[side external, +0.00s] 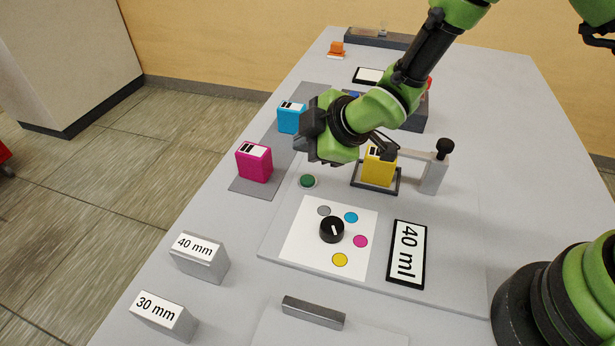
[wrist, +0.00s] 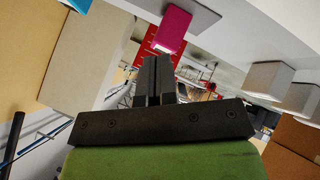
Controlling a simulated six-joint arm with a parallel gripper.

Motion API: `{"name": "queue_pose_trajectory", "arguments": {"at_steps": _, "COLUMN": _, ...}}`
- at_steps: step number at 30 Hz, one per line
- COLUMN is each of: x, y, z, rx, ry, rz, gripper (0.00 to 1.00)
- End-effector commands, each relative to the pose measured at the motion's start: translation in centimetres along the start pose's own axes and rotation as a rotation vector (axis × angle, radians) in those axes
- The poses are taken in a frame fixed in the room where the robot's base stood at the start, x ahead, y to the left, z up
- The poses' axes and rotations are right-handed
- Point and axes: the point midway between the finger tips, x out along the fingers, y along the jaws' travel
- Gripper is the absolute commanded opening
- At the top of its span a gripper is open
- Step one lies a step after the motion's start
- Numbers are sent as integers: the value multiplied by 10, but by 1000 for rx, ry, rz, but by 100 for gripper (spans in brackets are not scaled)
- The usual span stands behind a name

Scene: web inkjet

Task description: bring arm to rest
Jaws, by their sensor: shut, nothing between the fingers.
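My gripper (side external: 311,124) is raised over the table, between the cyan cartridge (side external: 291,117) and the yellow cartridge (side external: 378,168) in the side view. In the wrist view its two dark fingers (wrist: 158,64) are together with nothing between them. The wrist looks sideways across the room, not straight down. The magenta cartridge (side external: 254,162) stands on a grey mat (side external: 258,186) and also shows at the top of the wrist view (wrist: 173,27). The yellow cartridge sits in a dark frame beside a clamp (side external: 438,166), partly behind my wrist.
A green button (side external: 307,181), a black dial (side external: 331,229) on a card with coloured dots, and a 40 ml display (side external: 407,252) lie in front. Blocks marked 40 mm (side external: 200,257) and 30 mm (side external: 165,316) stand front left. A metal bar (side external: 313,312) lies near the front.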

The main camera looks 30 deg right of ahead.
Motion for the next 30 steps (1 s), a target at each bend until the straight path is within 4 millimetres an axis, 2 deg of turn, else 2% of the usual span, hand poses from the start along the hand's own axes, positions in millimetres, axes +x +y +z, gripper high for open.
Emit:
{"name": "queue_pose_trajectory", "arguments": {"at_steps": 7, "x": 0, "y": 1, "z": 0, "rx": 2, "ry": 0, "rz": 1, "gripper": 0}}
{"name": "queue_pose_trajectory", "arguments": {"at_steps": 11, "x": -15, "y": 14, "z": -2, "rx": 57, "ry": -14, "rz": 15, "gripper": 0}}
{"name": "queue_pose_trajectory", "arguments": {"at_steps": 14, "x": -45, "y": 38, "z": -5, "rx": 168, "ry": -43, "rz": 38, "gripper": 0}}
{"name": "queue_pose_trajectory", "arguments": {"at_steps": 18, "x": -108, "y": 69, "z": -2, "rx": 400, "ry": -96, "rz": 75, "gripper": 0}}
{"name": "queue_pose_trajectory", "arguments": {"at_steps": 21, "x": -155, "y": 80, "z": 3, "rx": 572, "ry": -127, "rz": 97, "gripper": 0}}
{"name": "queue_pose_trajectory", "arguments": {"at_steps": 26, "x": -229, "y": 78, "z": 14, "rx": 848, "ry": -159, "rz": 125, "gripper": 0}}
{"name": "queue_pose_trajectory", "arguments": {"at_steps": 30, "x": -286, "y": 59, "z": 26, "rx": 1087, "ry": -172, "rz": 141, "gripper": 0}}
